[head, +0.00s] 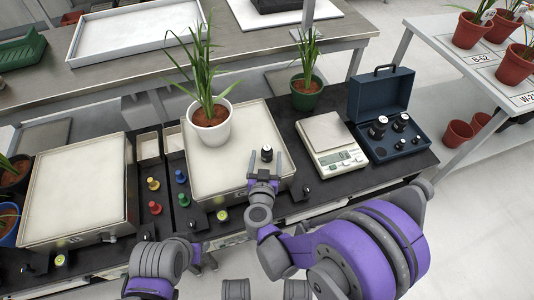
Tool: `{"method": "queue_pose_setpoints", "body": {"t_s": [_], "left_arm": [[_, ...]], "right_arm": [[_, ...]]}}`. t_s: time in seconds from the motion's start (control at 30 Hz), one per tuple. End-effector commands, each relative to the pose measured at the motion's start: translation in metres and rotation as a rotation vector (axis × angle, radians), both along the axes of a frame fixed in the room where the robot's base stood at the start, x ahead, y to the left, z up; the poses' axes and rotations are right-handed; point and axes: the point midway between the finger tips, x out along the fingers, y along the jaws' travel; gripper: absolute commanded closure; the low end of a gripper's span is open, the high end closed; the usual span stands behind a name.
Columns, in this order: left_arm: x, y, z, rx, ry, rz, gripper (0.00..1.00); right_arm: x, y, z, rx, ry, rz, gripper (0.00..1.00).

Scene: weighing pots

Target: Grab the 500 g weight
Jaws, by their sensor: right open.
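A small black weight with a pale top (266,153) stands on the right part of the large platform scale (215,178), which also bears a white pot with a plant. My right gripper (265,163) is open, its fingers pointing away from me, one on each side of the weight's near side. Contact cannot be told. Several more black weights, including a large one (378,128), sit in the open blue case (385,95) at the right. No mass markings are readable. My left arm shows at the lower left, but its jaws cannot be made out.
The white pot (210,132) stands left of the weight. A green pot (306,94) is behind, and a small bench scale (333,145) is to the right. Coloured pegs, including a red one (155,207), stand left of the platform. Another platform scale (78,190) is at far left.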

Motion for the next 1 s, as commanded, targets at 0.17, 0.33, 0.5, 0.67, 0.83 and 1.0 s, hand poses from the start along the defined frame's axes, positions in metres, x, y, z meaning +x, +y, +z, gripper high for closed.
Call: {"method": "queue_pose_setpoints", "body": {"t_s": [0.17,0.33,0.5,0.67,0.83,1.0], "left_arm": [[0.001,0.000,-0.004,0.000,0.001,0.000,0.50],[0.000,0.000,-0.004,0.000,0.001,0.000,0.50],[0.000,0.000,-0.004,0.000,0.001,0.000,0.50],[0.000,0.000,-0.004,0.000,0.001,0.000,0.50],[0.000,0.000,-0.004,0.000,0.001,0.000,0.50],[0.000,0.000,-0.004,0.000,0.001,0.000,0.50]], "right_arm": [[0.026,-0.003,-0.006,0.000,0.000,-0.001,0.18],[0.029,-0.003,-0.006,0.000,0.000,0.000,0.18],[0.029,-0.003,-0.006,0.000,0.000,0.000,0.36],[0.029,-0.003,-0.006,0.000,0.000,0.000,0.65],[0.028,-0.003,-0.006,0.000,0.000,0.000,0.95],[0.028,-0.003,-0.006,0.000,0.000,0.000,1.00]]}}
